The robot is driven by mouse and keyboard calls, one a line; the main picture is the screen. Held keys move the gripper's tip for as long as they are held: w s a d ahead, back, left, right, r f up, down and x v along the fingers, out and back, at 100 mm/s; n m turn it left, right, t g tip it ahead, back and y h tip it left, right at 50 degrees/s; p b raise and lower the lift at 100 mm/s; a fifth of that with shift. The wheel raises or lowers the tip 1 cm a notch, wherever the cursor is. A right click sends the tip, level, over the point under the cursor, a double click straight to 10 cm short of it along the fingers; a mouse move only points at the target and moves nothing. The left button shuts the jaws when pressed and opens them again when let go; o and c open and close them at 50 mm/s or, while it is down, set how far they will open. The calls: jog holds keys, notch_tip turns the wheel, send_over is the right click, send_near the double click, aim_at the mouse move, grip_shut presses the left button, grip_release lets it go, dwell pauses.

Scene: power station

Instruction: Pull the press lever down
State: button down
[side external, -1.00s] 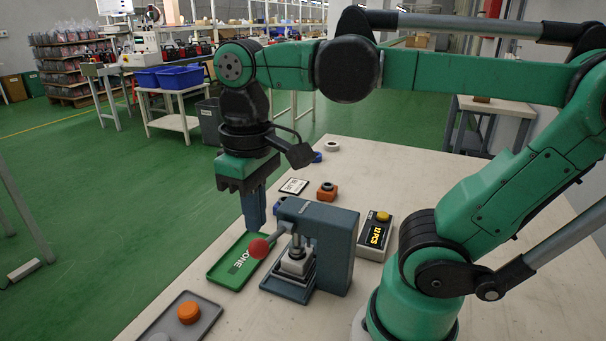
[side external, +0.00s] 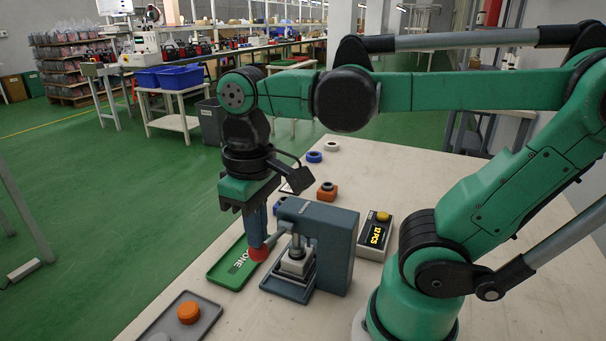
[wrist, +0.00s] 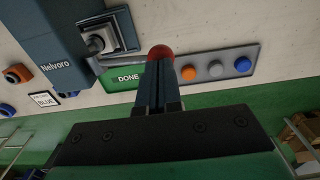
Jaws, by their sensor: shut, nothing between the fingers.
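The press (side external: 332,240) is a dark blue-grey machine on the table. Its lever has a red ball knob (side external: 259,252) at the end of a short grey arm, which points out to the left and slightly down. My gripper (side external: 259,240) is shut and empty, pointing down, with its blue fingertips right at the knob. In the side view the knob partly covers the fingertips. In the wrist view the knob (wrist: 160,52) shows just past the fingertips, which seem to touch it; I cannot tell for certain. The press ram (side external: 296,250) stands above the press base.
A green DONE tray (side external: 222,272) lies just left of the press. A grey tray (side external: 205,322) with coloured round pieces is at the front left. Orange and blue pieces lie behind.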

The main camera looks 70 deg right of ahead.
jog(key=shift+f, duration=1.55)
dwell(0.8)
jog(key=shift+f, duration=0.2)
jog(key=shift+r, duration=3.75)
